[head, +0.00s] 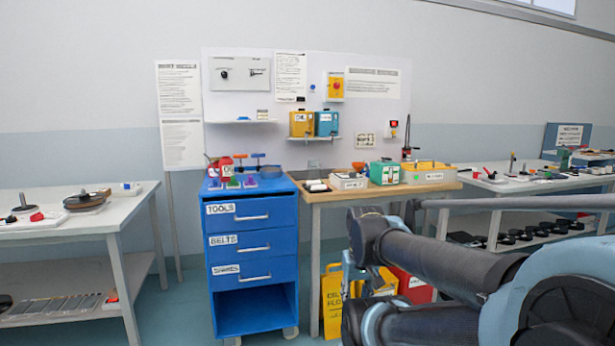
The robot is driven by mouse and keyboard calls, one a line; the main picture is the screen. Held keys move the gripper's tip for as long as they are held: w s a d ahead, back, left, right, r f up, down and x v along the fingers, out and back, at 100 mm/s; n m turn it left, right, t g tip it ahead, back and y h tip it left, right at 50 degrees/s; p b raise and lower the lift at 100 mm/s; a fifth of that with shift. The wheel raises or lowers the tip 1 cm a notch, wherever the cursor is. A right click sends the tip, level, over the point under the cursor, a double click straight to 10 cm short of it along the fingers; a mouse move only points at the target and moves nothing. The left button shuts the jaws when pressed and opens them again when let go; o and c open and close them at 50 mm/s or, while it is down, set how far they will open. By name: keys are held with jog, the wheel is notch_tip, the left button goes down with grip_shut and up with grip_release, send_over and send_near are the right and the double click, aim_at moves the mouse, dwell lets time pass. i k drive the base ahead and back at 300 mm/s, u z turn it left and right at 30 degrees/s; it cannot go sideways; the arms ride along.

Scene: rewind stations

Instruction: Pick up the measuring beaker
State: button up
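I cannot pick out a measuring beaker for certain; the small items on the benches are too small to tell apart. The blue tool cabinet (252,255) has several small items on top, among them a red container (225,168) and colored pieces (250,182). The wooden-topped bench (395,189) beside it holds a green box (384,172) and small trays. My arm fills the lower right and hides part of the area under the bench. My gripper does not show clearly in this view.
A grey bench (85,228) with a reel stands at left, and another bench (520,185) with small parts at right. Yellow (332,300) and red items stand under the wooden bench. Floor is clear between the left bench and the cabinet.

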aim_at(314, 164)
jog(key=z, duration=0.55)
jog(key=i, duration=1.65)
jog(key=z, duration=0.15)
